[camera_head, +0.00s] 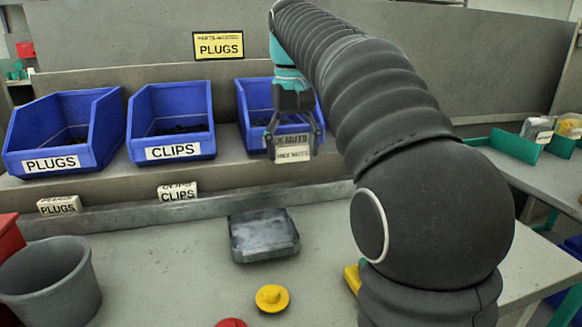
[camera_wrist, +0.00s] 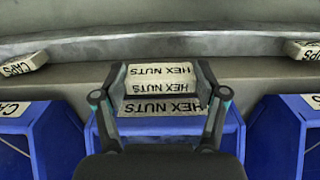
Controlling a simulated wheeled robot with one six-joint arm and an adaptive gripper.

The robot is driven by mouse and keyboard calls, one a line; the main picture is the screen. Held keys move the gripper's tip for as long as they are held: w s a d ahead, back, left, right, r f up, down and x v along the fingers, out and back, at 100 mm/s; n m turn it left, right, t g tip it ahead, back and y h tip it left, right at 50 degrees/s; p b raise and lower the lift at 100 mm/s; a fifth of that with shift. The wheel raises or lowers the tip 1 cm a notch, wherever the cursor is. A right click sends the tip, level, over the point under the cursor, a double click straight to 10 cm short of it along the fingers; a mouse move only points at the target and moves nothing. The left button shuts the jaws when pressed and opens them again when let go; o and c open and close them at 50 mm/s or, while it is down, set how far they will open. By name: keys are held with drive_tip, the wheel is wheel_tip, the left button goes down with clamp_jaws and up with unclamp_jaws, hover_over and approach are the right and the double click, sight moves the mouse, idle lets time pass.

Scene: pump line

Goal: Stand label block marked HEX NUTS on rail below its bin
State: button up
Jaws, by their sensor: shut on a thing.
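My gripper (camera_head: 292,140) is shut on the light label block (camera_head: 292,153), which reads HEX NUTS on two faces in the wrist view (camera_wrist: 160,87). The block sits between the fingertips (camera_wrist: 160,95). In the head view it is in front of the third blue bin (camera_head: 247,92), which my gripper partly covers. In the wrist view a HEX NUTS label shows on this bin (camera_wrist: 160,127), just behind the block and partly hidden. The metal rail (camera_head: 215,206) runs along the foot of the bin shelf. Whether the block touches anything below is unclear.
A PLUGS block (camera_head: 60,205) and a CLIPS block (camera_head: 177,192) stand at the rail below the PLUGS bin (camera_head: 62,130) and CLIPS bin (camera_head: 172,120). A grey tray (camera_head: 263,254), yellow knob (camera_head: 272,298) and grey bucket (camera_head: 50,285) are on the bench.

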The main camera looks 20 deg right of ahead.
sight(291, 172)
drive_tip(key=shift+w+a+f+b, duration=0.1)
drive_tip(key=shift+f+b, duration=0.4)
drive_tip(key=shift+f, duration=1.6)
drive_tip(key=shift+f, duration=0.6)
drive_tip(key=o, duration=1)
drive_tip(key=shift+f, duration=0.1)
drive_tip(key=shift+r+p, duration=0.85)
drive_tip(key=shift+r, duration=3.6)
